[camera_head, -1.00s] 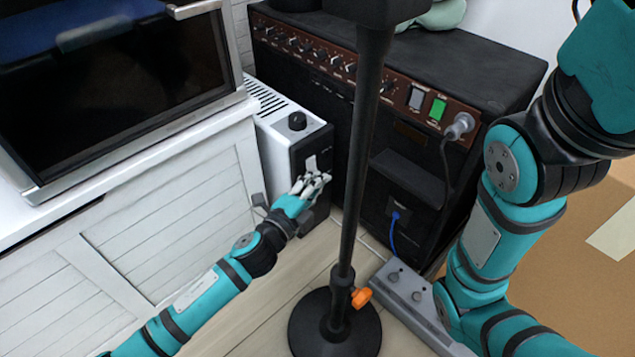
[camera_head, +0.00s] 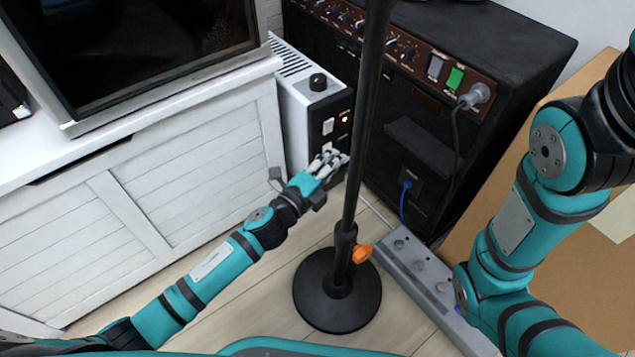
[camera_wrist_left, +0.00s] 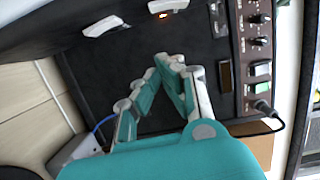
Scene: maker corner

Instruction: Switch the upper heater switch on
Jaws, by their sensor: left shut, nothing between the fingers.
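The heater (camera_head: 297,128) is a white box with a black front panel and a black knob (camera_head: 318,82) on top. A white rocker switch (camera_head: 328,126) shows high on the panel, and an orange light (camera_head: 344,118) glows beside it. In the left wrist view, a white switch (camera_wrist_left: 107,26) and a glowing piece (camera_wrist_left: 168,6) show at the top. My left gripper (camera_head: 335,158) is shut and empty, just below the switch in the head view; contact with the panel is unclear. Its fingers also show in the wrist view (camera_wrist_left: 172,65). The lower panel is partly hidden. My right gripper is out of view.
A black stand pole (camera_head: 366,110) with a round base (camera_head: 337,298) rises close right of my left gripper. A black amplifier (camera_head: 430,150) stands behind it. A white cabinet (camera_head: 90,215) lies left. A grey power strip (camera_head: 425,280) lies on the floor.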

